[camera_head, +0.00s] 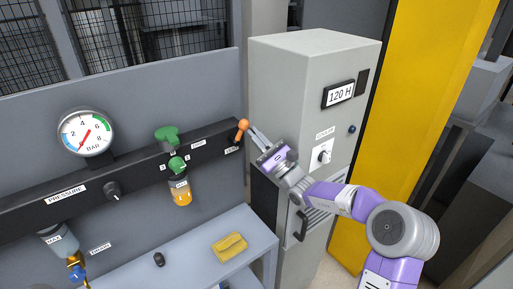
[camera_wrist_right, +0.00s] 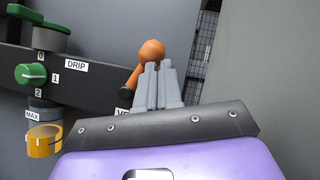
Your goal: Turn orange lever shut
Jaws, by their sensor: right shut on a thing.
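The orange lever (camera_head: 241,130) sits at the right end of the black rail (camera_head: 216,145), with a ball-shaped end. My right gripper (camera_head: 251,132) reaches it from the right and is shut on it. In the right wrist view the lever's orange ball (camera_wrist_right: 152,50) shows just beyond my right fingertips (camera_wrist_right: 158,68), and part of its shaft shows to their left. The fingers hide the rest of the lever. My left gripper is not in view.
A grey cabinet (camera_head: 290,85) with a "120 H" display stands right of the rail.

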